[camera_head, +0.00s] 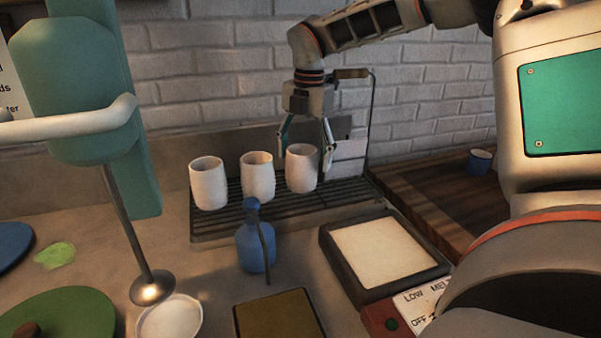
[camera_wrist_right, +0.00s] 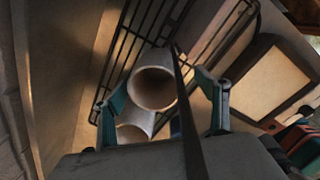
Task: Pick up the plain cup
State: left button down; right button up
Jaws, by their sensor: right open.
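Three white cups stand upright in a row on the black rack (camera_head: 270,218): a left cup (camera_head: 208,184), a middle cup (camera_head: 257,177) and a right cup (camera_head: 301,168). I cannot tell whether the fingers touch the cup. My left gripper is out of view.
A thin upright pipe (camera_head: 371,115) stands right of the gripper. In front are a blue bottle (camera_head: 255,246), a framed pale panel (camera_head: 385,252) and a white dish (camera_head: 170,318). A blue cup (camera_head: 480,162) sits on the wooden board. A brick wall stands behind.

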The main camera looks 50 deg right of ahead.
aim_at(302, 172)
jog(key=f, duration=0.5)
jog(key=shift+w+a+f, duration=0.1)
jog(key=shift+w, duration=0.3)
jog(key=c, duration=1.4)
